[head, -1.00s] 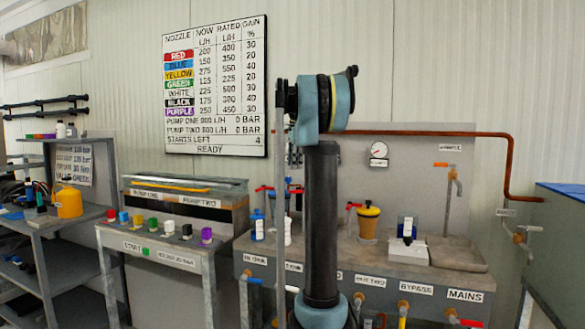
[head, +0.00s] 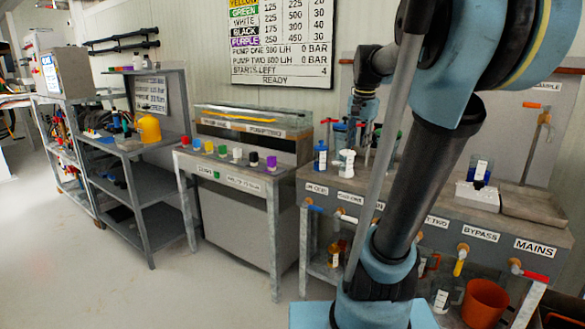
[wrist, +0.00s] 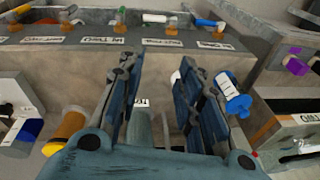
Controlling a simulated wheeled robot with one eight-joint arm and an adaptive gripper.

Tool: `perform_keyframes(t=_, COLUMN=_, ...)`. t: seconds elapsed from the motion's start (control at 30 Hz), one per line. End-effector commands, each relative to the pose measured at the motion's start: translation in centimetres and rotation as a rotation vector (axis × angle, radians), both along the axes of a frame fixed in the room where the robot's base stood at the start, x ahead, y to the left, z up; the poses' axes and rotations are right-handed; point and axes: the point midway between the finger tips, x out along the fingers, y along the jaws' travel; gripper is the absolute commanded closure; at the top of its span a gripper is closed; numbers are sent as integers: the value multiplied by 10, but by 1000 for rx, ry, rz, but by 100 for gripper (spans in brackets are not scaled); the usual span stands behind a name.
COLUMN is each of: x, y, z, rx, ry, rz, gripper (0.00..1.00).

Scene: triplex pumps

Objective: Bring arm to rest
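My gripper (head: 363,112) hangs over the left part of the pump bench (head: 520,232) in the head view, at the end of my bent arm. In the wrist view my gripper (wrist: 160,68) has its two dark blue fingers apart, with the bench showing between them. I see nothing clamped between the fingers. A blue bottle (head: 320,156) stands to the left of the gripper in the head view. A white bottle (head: 346,163) stands beside it. A blue and white bottle (wrist: 232,95) also shows right of the fingers in the wrist view.
A control bench (head: 262,182) with several coloured blocks stands left of the pump bench. A shelf rack (head: 150,205) with a yellow jug (head: 149,128) is further left. An orange bucket (head: 484,303) is low at right. The floor (head: 90,280) at front left is clear.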

Motion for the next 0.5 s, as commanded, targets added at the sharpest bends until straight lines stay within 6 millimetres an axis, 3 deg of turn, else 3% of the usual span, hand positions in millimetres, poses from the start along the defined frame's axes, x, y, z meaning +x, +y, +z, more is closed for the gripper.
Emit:
perform_keyframes(t=0.1, x=-39, y=7, z=-32, rx=-22, ry=0, rz=113, gripper=67)
perform_keyframes(t=0.5, x=-151, y=22, z=-150, rx=-100, ry=0, rz=502, gripper=67)
